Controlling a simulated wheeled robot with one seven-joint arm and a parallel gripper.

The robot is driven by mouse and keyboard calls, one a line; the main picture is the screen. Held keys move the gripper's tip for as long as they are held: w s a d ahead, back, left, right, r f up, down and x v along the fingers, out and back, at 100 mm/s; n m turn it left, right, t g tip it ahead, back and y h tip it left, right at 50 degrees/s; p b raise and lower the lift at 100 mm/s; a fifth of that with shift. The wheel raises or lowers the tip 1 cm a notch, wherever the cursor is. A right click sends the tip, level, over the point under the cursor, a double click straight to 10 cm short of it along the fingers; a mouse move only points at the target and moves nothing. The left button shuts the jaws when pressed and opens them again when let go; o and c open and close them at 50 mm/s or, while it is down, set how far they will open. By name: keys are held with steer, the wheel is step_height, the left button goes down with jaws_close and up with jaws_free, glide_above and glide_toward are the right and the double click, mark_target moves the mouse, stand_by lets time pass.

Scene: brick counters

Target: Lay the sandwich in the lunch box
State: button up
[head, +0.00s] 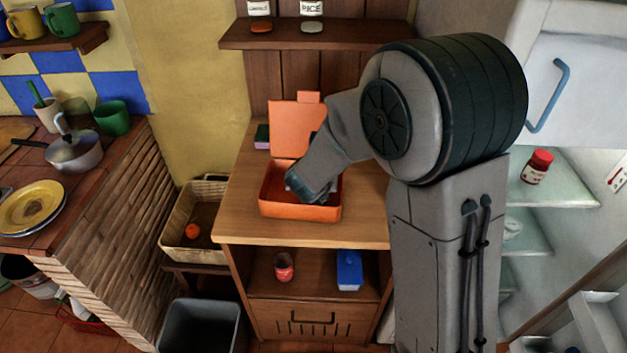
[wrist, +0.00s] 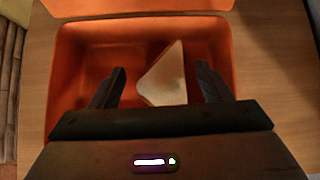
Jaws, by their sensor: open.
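The orange lunch box (head: 300,211) stands on the wooden cabinet top with its lid (head: 295,128) raised at the back. In the wrist view its inside (wrist: 88,62) is seen from above. The sandwich (wrist: 165,80), a pale triangular piece, is inside the box, between my gripper's two fingers. My gripper (wrist: 160,88) is open, with a gap visible between the sandwich and each finger. In the head view my gripper (head: 312,188) reaches down into the box, and the sandwich is hidden there.
The wooden top (head: 240,188) is clear beside the box. A basket (head: 180,240) stands to the left, and a shelf (head: 318,36) with jars hangs above. An open fridge (head: 560,190) is at right.

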steer(key=shift+r+p, duration=0.6)
steer(key=shift+p, duration=0.05)
steer(key=p+v, duration=0.3)
steer(key=v, duration=0.9)
steer(key=s+d+r+n+g+y, duration=0.1)
steer(key=s+r+n+y, duration=0.15)
steer(key=n, duration=0.65)
steer(key=s+d+r+n+y, duration=0.15)
steer(key=r+n, duration=0.25)
steer(key=n, duration=0.5)
steer(key=s+d+n+g+h, duration=0.3)
steer(key=s+d+n+g, duration=0.2)
steer(key=s+d+n, duration=0.8)
steer(key=n, duration=0.5)
steer(key=shift+s+d+n+h, duration=0.25)
steer(key=shift+d+n+h, duration=0.05)
steer(key=shift+d, duration=0.1)
